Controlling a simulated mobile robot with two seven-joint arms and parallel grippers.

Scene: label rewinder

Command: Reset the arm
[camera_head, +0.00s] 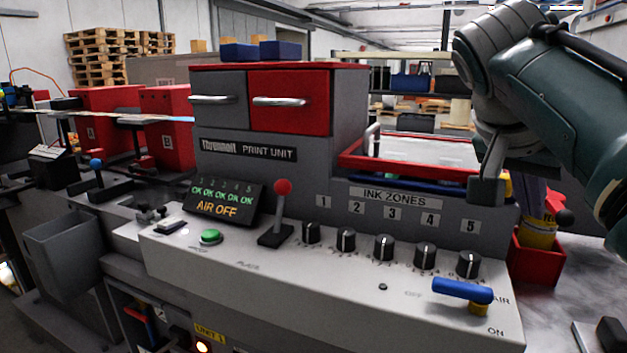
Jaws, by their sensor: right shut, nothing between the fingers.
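My right arm comes in from the upper right. Its gripper (486,190) points down beside the right end of the red-rimmed tray, above the front panel of the print unit (250,155). The gripper is shut and holds nothing. It is above and apart from the row of black knobs (384,246) and the blue-handled air valve (462,291). My left gripper is out of view.
The control panel carries a red-knobbed lever (282,188), a green button (210,237) and a display (222,201) reading "AIR OFF". A red bin (538,262) with a yellow-labelled container (538,231) stands right of the panel. Pallets (100,58) are stacked at the back left.

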